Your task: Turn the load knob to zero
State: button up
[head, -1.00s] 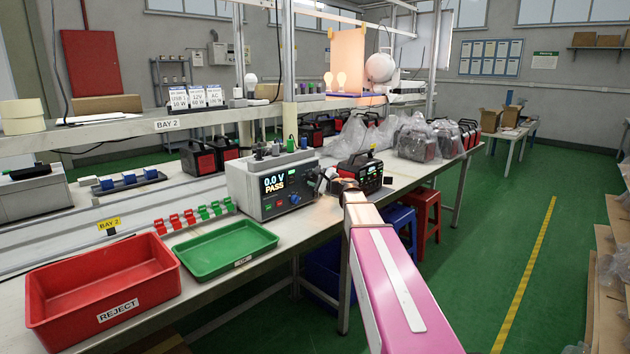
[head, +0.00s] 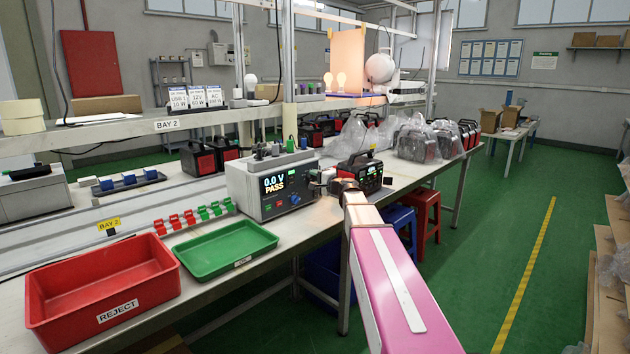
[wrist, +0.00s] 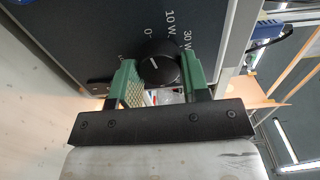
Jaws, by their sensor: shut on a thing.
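The black load knob (wrist: 159,63) is on the dark panel of the tester in the wrist view, with a short white line on its face. Marks of 10 W (wrist: 170,21) and 30 W (wrist: 186,42) show around it; others are partly hidden, so I cannot tell exactly which mark the line meets. My gripper (wrist: 157,78) has its green-padded fingers on both sides of the knob, shut on it. In the head view, my gripper (head: 323,181) is at the right end of the tester (head: 247,196), whose display (head: 275,184) reads 0.0 V PASS.
A red and black power unit (head: 360,172) stands just right of the tester, close behind my wrist. A green tray (head: 222,256) and a red REJECT bin (head: 150,300) are at the front left. Red and green clips (head: 190,215) line the bench.

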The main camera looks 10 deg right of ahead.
dwell(0.3)
jog(key=o, duration=0.9)
jog(key=v, duration=1)
jog(key=shift+s+d, duration=0.2)
jog(key=shift+s, duration=0.15)
